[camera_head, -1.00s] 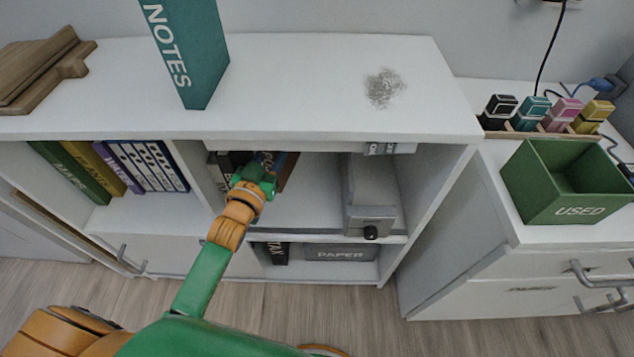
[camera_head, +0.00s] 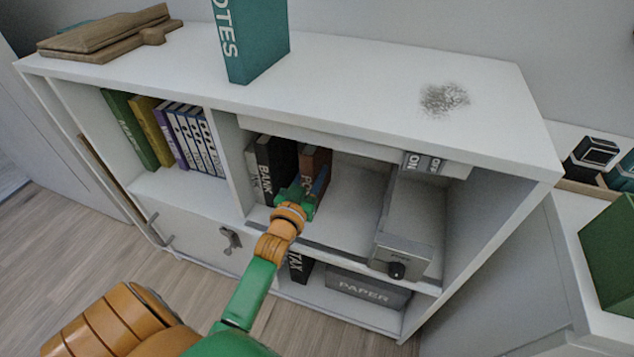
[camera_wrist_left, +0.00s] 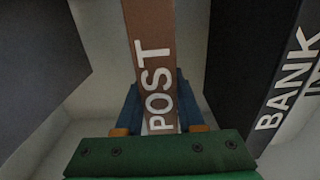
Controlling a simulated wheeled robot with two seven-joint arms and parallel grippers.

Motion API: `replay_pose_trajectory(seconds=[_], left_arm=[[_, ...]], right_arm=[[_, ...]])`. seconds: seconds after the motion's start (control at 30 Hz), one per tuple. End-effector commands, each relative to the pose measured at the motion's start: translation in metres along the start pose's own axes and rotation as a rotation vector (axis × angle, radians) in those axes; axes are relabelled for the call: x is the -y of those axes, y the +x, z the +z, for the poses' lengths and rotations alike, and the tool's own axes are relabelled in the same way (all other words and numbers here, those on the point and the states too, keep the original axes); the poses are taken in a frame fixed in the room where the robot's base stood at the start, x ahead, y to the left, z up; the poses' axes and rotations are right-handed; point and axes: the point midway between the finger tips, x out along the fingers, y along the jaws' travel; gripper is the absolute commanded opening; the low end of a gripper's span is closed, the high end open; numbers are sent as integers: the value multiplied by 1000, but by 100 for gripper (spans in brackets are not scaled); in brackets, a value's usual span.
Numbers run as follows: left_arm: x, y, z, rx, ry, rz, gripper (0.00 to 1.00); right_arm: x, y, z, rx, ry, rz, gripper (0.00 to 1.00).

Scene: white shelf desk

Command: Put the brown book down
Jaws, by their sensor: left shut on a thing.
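The brown book (camera_head: 317,166) stands in the middle shelf compartment, its spine reading POST in the left wrist view (camera_wrist_left: 152,55). My left gripper (camera_head: 310,190) reaches into that compartment and is shut on the brown book, with one blue finger on each side of the spine (camera_wrist_left: 157,105). The book looks upright beside the dark BANK book (camera_head: 283,160), with a gap between them in the left wrist view. Whether its base touches the shelf is hidden. My right gripper is not in view.
A grey box with a black knob (camera_head: 402,255) stands right of the free shelf space (camera_head: 352,205). The shelf top's front edge overhangs the compartment. A green NOTES box (camera_head: 250,45) stands on top.

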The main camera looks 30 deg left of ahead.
Motion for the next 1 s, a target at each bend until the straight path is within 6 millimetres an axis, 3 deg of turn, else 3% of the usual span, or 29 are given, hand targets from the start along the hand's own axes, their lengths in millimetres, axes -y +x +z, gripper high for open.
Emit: replay_pose_trajectory(seconds=[0.37, 0.4, 0.5, 0.87, 1.0], left_arm=[[0, 0, 4, -6, 0, 1, 0], [0, 0, 6, -2, 0, 0, 40], [0, 0, 5, -2, 0, 1, 67], [0, 0, -1, -2, 0, 1, 67], [0, -29, -1, 3, -1, 0, 67]], right_arm=[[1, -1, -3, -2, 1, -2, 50], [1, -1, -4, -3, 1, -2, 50], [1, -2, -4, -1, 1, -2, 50], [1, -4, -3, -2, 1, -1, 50], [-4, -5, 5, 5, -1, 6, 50]])
